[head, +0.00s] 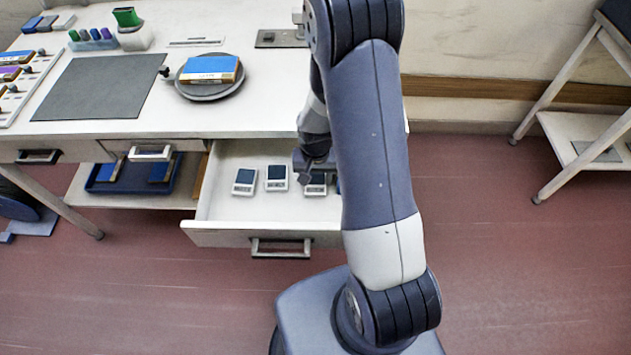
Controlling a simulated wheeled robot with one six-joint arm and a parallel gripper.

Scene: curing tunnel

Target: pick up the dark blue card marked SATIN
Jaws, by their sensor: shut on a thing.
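An open drawer (218,210) below the workbench holds several small cards, each white with a dark blue face. One card (244,181) lies at the left and another (277,178) just right of it. A third card (317,188) is under my gripper, partly covered by it. A bit of another dark blue thing shows at the right, mostly hidden by my arm. My gripper (308,178) points down into the drawer and is shut on the third card. The lettering is too small to read, so I cannot tell which card is marked SATIN.
The drawer's front wall and handle (281,252) stick out over the red floor. On the bench are a grey mat (95,87) and a round turntable (208,93) bearing a blue-topped block (210,69). A blue tray (128,188) sits on the lower shelf.

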